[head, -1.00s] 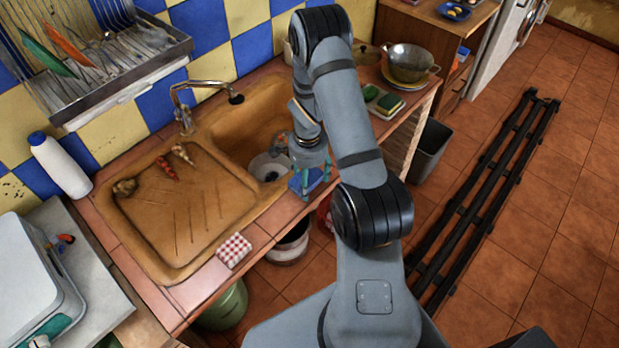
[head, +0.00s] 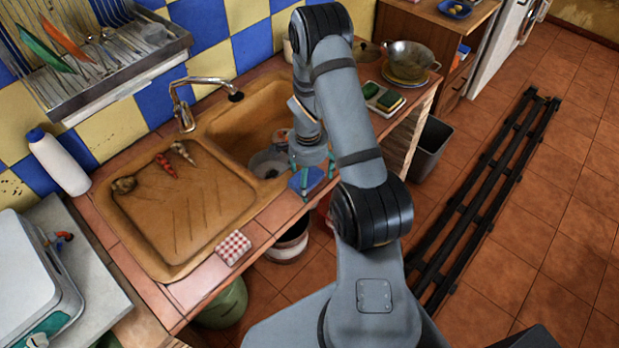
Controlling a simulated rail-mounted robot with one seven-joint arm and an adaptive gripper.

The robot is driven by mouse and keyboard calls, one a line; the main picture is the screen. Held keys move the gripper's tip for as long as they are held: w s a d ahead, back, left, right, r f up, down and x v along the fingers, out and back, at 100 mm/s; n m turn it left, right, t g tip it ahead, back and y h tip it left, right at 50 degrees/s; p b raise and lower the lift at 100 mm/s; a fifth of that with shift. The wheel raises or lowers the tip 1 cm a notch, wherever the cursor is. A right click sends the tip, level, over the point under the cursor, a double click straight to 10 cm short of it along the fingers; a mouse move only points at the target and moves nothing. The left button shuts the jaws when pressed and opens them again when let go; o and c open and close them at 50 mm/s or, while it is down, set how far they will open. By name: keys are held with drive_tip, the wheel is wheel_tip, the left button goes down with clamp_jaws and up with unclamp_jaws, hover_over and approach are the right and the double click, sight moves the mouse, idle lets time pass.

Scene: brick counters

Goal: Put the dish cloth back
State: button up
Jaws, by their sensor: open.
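A blue folded cloth (head: 305,181) lies on the counter's front edge, just right of the sink. I cannot tell if part of it hangs over the edge. A red-and-white checked folded cloth (head: 233,248) lies at the counter's front edge, below the drainboard. Which of them is the dish cloth is not clear from the picture. My gripper (head: 310,168) points down just above the blue cloth. Its teal fingers are spread apart, with nothing visibly held between them. My wrist hides part of the area behind.
The sink (head: 230,125) with a pot in its bowl is behind and left of my gripper. A tray with sponges (head: 383,98) and a colander (head: 408,56) stand to the right. A white bottle (head: 58,163) stands at left. Buckets stand below the counter.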

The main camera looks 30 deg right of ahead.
sight(309, 181)
drive_tip(key=shift+r, duration=0.1)
drive_tip(key=shift+w+r+p, duration=0.1)
drive_tip(key=shift+r+p, duration=0.45)
wheel_tip(309, 181, up, 11)
drive_tip(key=b, duration=0.1)
drive_tip(key=shift+s+a+r, duration=0.15)
drive_tip(key=shift+s+a, duration=0.05)
drive_tip(key=shift+s, duration=0.05)
drive_tip(key=f, duration=1.2)
drive_tip(key=shift+w+d+f, duration=0.15)
drive_tip(key=shift+d, duration=0.05)
drive_tip(key=shift+f, duration=0.35)
drive_tip(key=shift+r+p, duration=0.35)
drive_tip(key=shift+r, duration=0.15)
drive_tip(key=shift+f, duration=0.15)
